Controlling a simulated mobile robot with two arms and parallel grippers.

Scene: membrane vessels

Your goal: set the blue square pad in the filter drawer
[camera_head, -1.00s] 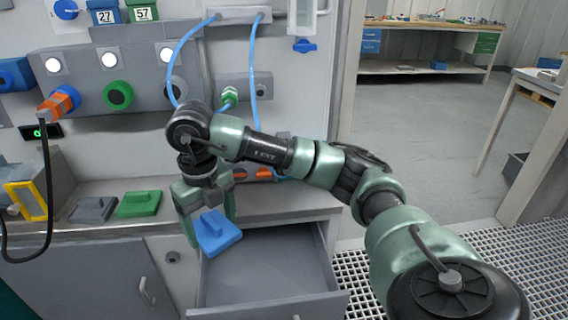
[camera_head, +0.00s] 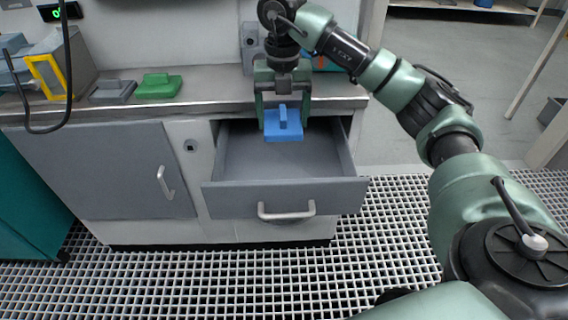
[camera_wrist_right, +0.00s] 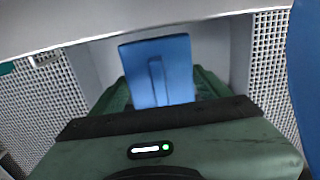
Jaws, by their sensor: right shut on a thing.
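The blue square pad (camera_head: 284,132) has a raised grip rib on top. My right gripper (camera_head: 284,118) is shut on it and holds it over the open filter drawer (camera_head: 285,195), near the drawer's back. In the right wrist view the pad (camera_wrist_right: 158,72) shows in front of the gripper body, with the drawer's grey inside behind it. I cannot tell whether the pad's underside touches the drawer floor. My left gripper is not in view.
A grey pad (camera_head: 113,91) and a green pad (camera_head: 158,86) lie on the counter (camera_head: 215,93) to the left. A closed cabinet door (camera_head: 100,170) is left of the drawer. The grating floor in front is clear.

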